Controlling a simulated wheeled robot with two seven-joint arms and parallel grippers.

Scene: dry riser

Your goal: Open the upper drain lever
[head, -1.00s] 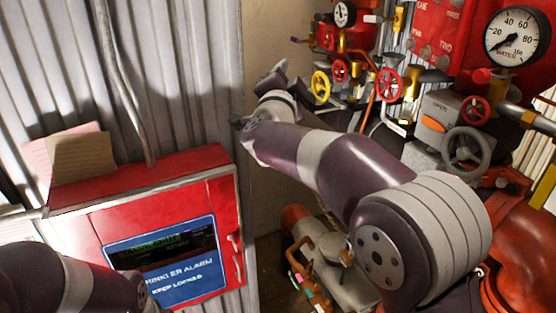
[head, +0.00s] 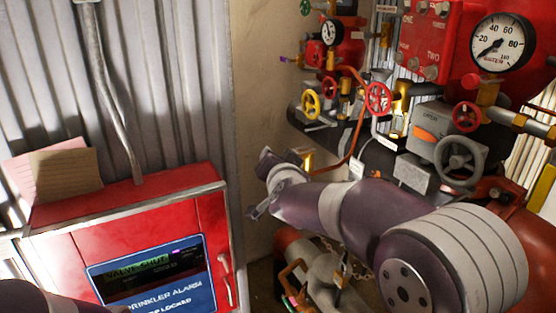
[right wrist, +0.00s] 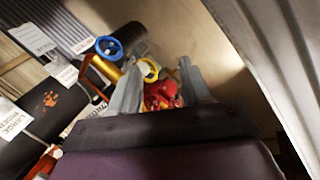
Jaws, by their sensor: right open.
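I cannot tell for certain which part is the upper drain lever. A small purple-tipped lever (head: 289,60) sticks out left from the upper pipework in the head view. A lower orange lever (head: 293,279) with coloured tips shows below my right arm. My right gripper (head: 258,184) is open and empty, left of and below the yellow handwheel (head: 311,104). In the right wrist view its fingers (right wrist: 160,68) stand apart, with a yellow wheel (right wrist: 149,70) and a red fitting (right wrist: 163,95) beyond and between them. My left gripper is out of view; part of my left arm shows at the bottom left.
A red sprinkler alarm box (head: 130,210) stands at the lower left. Red handwheels (head: 378,98), a grey handwheel (head: 460,160) and a gauge (head: 502,43) crowd the right. A blue wheel (right wrist: 108,48) shows in the right wrist view. Bare wall (head: 258,80) lies left of the valves.

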